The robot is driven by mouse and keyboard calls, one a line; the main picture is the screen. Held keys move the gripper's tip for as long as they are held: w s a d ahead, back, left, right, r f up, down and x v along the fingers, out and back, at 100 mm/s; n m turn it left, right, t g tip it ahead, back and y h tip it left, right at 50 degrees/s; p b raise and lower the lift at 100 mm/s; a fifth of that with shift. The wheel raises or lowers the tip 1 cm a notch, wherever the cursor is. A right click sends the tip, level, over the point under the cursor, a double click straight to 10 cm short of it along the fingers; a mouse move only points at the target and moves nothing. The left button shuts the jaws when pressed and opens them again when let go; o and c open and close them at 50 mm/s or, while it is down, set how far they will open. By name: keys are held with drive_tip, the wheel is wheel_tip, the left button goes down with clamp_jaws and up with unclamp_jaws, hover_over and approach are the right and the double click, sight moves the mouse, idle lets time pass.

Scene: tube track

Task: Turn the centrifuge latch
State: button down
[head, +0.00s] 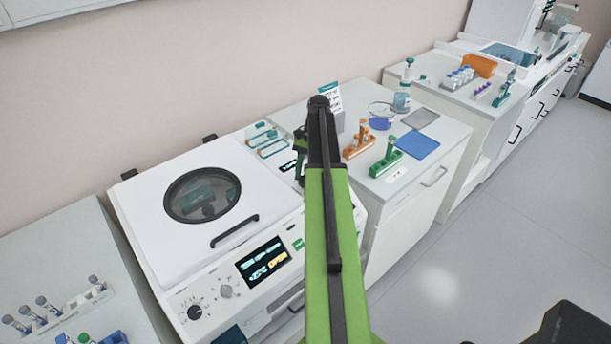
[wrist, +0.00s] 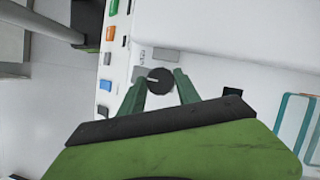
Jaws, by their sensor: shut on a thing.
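The centrifuge (head: 150,200) is a white box with a closed lid, a round dark window (head: 202,194) and a black lid handle (head: 235,231). In the wrist view, a round dark knob with a pale line, the latch (wrist: 159,76), sits on the white surface. My gripper (wrist: 160,88) has its two green fingers on either side of this knob and is shut on it. In the head view, my arm hides the latch, and my gripper (head: 300,152) shows only partly, left of the arm's end.
A front panel has a lit display (head: 263,262) and a dark dial (head: 195,312). Right of my arm, a counter holds an orange stand (head: 359,143), a green stand (head: 385,162) and a blue mat (head: 418,145). A tube rack (head: 60,313) stands at lower left. The floor (head: 480,240) is clear.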

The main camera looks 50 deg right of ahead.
drive_tip(key=shift+n, duration=0.5)
drive_tip(key=c, duration=0.9)
unclamp_jaws()
drive_tip(key=shift+o, duration=0.2)
drive_tip(key=p+v, duration=1.6)
drive_tip(key=v, duration=0.1)
drive_tip(key=shift+w+r, duration=0.2)
drive_tip(key=shift+w, duration=0.15)
drive_tip(key=shift+a, duration=0.15)
